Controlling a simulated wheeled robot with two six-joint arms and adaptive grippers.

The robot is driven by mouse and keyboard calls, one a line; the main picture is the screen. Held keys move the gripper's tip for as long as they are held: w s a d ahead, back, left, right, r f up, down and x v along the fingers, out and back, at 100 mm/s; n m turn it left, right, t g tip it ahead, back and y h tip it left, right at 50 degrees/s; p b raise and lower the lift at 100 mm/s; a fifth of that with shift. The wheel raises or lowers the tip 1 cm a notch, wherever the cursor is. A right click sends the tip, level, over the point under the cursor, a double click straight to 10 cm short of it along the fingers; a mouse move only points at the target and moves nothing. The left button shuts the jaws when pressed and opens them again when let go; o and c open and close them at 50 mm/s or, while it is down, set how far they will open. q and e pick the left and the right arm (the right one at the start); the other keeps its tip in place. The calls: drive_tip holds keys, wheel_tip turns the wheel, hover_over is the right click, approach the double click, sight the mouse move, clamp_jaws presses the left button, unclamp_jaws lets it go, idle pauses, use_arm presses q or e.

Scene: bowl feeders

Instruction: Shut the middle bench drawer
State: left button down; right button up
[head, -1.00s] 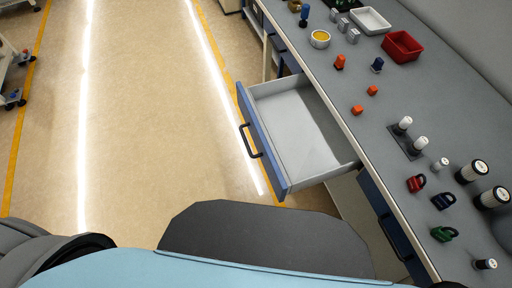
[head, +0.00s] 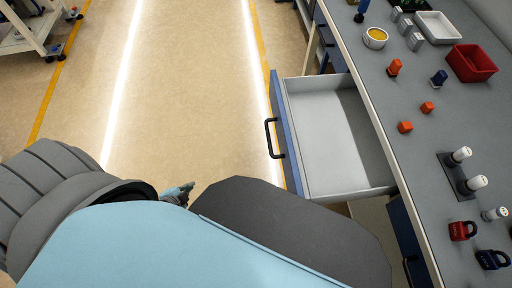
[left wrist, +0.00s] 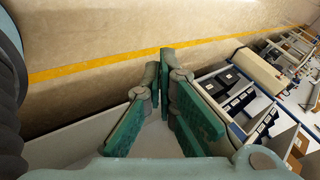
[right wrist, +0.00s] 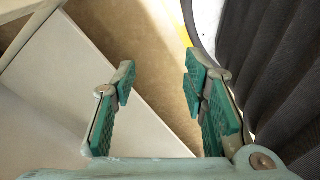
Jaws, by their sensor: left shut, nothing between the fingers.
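The middle bench drawer (head: 320,120) hangs open from the bench in the head view. It has a blue front, a black handle (head: 272,138) and an empty grey inside. My left gripper (head: 182,190) shows small in the head view, over the floor to the left of the drawer front and apart from it. In the left wrist view its green fingers (left wrist: 166,68) are close together with nothing between them. My right gripper (right wrist: 158,75) is hidden in the head view. In the right wrist view its fingers are apart and empty, near a pale panel I cannot identify.
The grey bench top (head: 430,130) carries a red bin (head: 471,63), a white tray (head: 438,27), orange and blue parts, and padlocks (head: 462,231). Another blue drawer front (head: 405,240) is below right. A white cart (head: 30,35) stands far left. The floor left of the drawer is clear.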

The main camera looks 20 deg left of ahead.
use_arm(q)
drive_tip(key=w+r+m+t+h+b, duration=0.45)
drive_tip(key=w+m+t+b, duration=0.35)
drive_tip(key=w+m+b, duration=0.5)
drive_tip(key=s+d+r+m+g+h+b, duration=0.1)
drive_tip(key=d+r+m+g+h+b, duration=0.15)
drive_tip(key=m+h, duration=0.4)
drive_tip(key=d+r+m+g+h+b, duration=0.1)
drive_tip(key=d+r+m+h+b, duration=0.2)
drive_tip(key=m, duration=0.7)
drive_tip(key=s+d+r+m+g+h+b, duration=0.1)
drive_tip(key=d+r+m+g+h+b, duration=0.15)
drive_tip(key=m+h, duration=0.45)
drive_tip(key=w+d+r+m+y, duration=0.1)
drive_tip(key=w+d+r+y, duration=0.1)
drive_tip(key=w+d, duration=0.5)
drive_tip(key=d, duration=0.4)
drive_tip(key=shift+w+d+r+t, duration=0.35)
drive_tip(key=shift+w+r+t, duration=0.05)
use_arm(e)
drive_tip(key=w+f, duration=0.3)
drive_tip(key=f, duration=0.9)
drive_tip(key=w+f+t, duration=0.1)
drive_tip(key=w+f, duration=0.3)
drive_tip(key=f, duration=0.8)
use_arm(q)
drive_tip(key=shift+d+m, duration=0.1)
drive_tip(key=shift+m, duration=0.15)
use_arm(e)
drive_tip(key=shift+d, duration=0.1)
